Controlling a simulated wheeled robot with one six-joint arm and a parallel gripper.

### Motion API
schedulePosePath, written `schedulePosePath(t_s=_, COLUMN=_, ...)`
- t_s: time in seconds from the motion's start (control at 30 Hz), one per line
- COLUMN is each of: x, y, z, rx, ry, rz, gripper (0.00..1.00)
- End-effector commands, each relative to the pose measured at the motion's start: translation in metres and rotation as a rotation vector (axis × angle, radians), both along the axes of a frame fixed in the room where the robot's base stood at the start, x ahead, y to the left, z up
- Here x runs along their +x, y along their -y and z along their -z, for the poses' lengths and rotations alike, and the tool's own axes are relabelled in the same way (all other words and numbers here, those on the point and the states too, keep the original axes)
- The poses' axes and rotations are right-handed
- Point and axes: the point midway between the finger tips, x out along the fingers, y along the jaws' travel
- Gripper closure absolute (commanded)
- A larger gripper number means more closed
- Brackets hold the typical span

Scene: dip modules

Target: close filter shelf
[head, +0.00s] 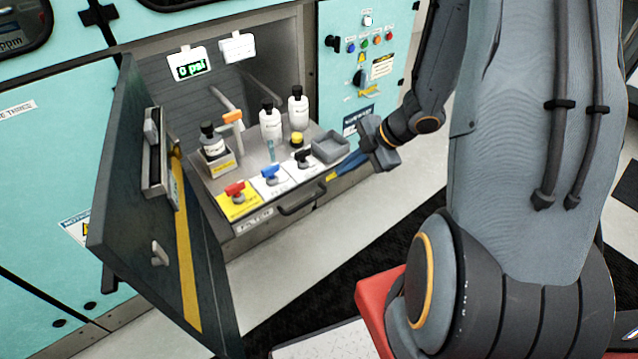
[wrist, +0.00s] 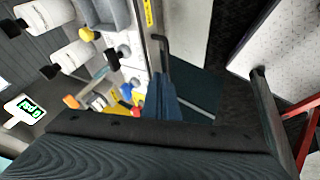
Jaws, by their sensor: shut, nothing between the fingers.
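The filter shelf (head: 238,207) is a grey metal pull-out tray. It stands out from an open compartment in the teal cabinet. A dark bar handle (head: 302,198) is on its front face, and a handle also shows in the wrist view (wrist: 164,52). My gripper (head: 342,167) has its blue fingers shut and empty. It is beside the shelf's front right corner, to the right of the handle, pointing left. The fingers (wrist: 165,100) also show in the wrist view. I cannot tell whether they touch the shelf.
The shelf carries white bottles (head: 271,122), a grey bin (head: 331,147), and red, blue and black valves (head: 270,175). A dark door (head: 140,190) stands open at the left, close to the shelf. A control panel (head: 365,60) is at the right. Floor shows in front.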

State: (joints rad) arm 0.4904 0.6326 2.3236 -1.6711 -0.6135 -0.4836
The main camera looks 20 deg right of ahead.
Motion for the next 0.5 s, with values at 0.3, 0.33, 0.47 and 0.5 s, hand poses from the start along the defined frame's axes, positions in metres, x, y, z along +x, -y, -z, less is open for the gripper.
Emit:
schedulePosePath(t_s=0.3, x=-0.004, y=-0.01, z=0.018, rx=0.031, ry=0.004, rz=-0.057, gripper=1.0)
schedulePosePath(t_s=0.33, x=-0.003, y=-0.012, z=0.022, rx=0.031, ry=0.003, rz=-0.057, gripper=1.0)
schedulePosePath(t_s=0.47, x=0.005, y=-0.025, z=0.042, rx=0.032, ry=0.002, rz=-0.055, gripper=1.0)
schedulePosePath(t_s=0.5, x=0.007, y=-0.028, z=0.049, rx=0.031, ry=0.002, rz=-0.054, gripper=1.0)
